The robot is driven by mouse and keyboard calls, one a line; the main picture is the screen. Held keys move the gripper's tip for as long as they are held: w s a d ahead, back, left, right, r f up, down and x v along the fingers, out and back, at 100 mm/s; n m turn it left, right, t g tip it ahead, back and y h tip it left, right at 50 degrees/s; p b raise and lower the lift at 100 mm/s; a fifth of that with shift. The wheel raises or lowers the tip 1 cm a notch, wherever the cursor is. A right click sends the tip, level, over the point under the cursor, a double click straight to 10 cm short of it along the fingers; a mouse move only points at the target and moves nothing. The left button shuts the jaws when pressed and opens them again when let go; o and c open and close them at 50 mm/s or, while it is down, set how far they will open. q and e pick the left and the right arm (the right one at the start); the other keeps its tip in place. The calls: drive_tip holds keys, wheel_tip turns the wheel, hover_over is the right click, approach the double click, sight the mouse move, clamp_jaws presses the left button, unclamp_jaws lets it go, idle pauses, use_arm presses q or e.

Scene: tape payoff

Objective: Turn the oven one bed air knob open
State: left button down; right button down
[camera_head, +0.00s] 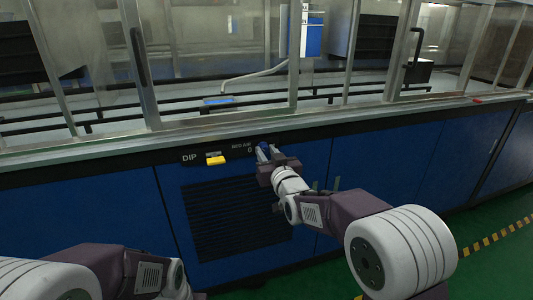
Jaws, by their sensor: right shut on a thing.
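The bed air knob (264,146) is a small blue knob on the dark strip of the machine front, just right of the "BED AIR 0" label (242,146). My right gripper (266,153) reaches up to the strip from the right, with its two fingers on either side of the knob, shut on it. The fingers hide most of the knob, so its turn angle cannot be read. My left arm (110,272) shows at the lower left; its gripper is not clearly visible in this view.
A yellow part (216,160) sits beside the "DIP" label, left of the knob. Blue panels (120,212) and a dark louvred grille (235,218) lie below. Framed glass doors (220,50) stand above the ledge. Green floor (490,255) with a yellow-black stripe is at right.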

drive_tip(key=shift+m, duration=0.3)
drive_tip(key=m, duration=0.3)
drive_tip(key=shift+m, duration=0.4)
drive_tip(key=m+b, duration=0.1)
drive_tip(key=m, duration=0.3)
drive_tip(key=shift+d+f+m, duration=0.1)
drive_tip(key=shift+m, duration=0.2)
drive_tip(key=m, duration=0.8)
drive_tip(key=shift+f+m, duration=0.1)
drive_tip(key=shift+m, duration=0.2)
drive_tip(key=c, duration=1.1)
unclamp_jaws()
